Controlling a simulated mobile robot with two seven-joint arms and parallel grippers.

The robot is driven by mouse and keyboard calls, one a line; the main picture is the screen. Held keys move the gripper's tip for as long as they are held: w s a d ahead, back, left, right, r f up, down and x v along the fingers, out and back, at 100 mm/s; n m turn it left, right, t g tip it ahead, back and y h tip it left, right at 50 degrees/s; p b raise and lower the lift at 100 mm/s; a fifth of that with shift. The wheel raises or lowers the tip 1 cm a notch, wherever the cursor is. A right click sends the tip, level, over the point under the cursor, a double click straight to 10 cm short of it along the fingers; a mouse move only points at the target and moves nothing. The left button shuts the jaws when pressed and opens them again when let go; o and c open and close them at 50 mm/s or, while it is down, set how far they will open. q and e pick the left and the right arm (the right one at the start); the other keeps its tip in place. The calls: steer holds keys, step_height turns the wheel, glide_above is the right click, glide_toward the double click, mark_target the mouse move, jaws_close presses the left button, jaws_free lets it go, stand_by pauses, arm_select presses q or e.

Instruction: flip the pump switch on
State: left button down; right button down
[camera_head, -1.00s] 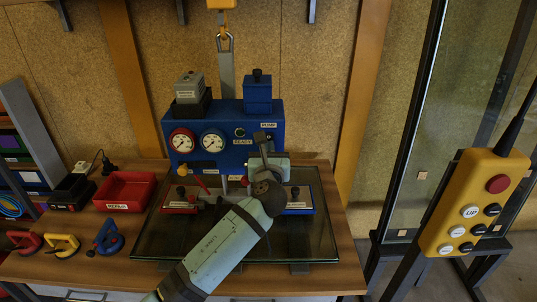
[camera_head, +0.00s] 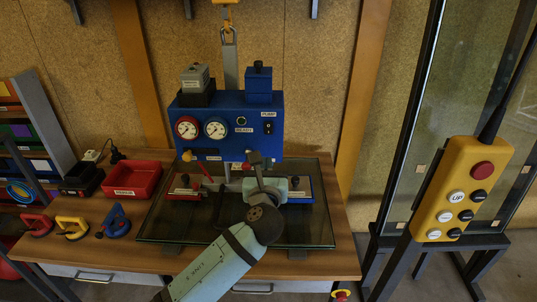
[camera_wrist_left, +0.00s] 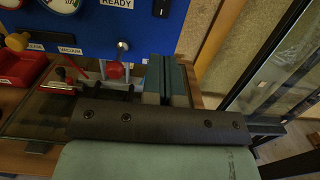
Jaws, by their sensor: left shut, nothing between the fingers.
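My right gripper is not in view.
Two gauges (camera_head: 201,128) and a dark round READY lamp (camera_head: 241,120) sit on the panel. A glass pane (camera_head: 320,220) lies on the table under the arm. A red bin (camera_head: 132,179) stands at left. A yellow pendant (camera_head: 462,190) hangs at right.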

arm_select(q)
steer(key=s, duration=0.3)
steer(key=shift+d, duration=0.1)
steer(key=shift+f, duration=0.1)
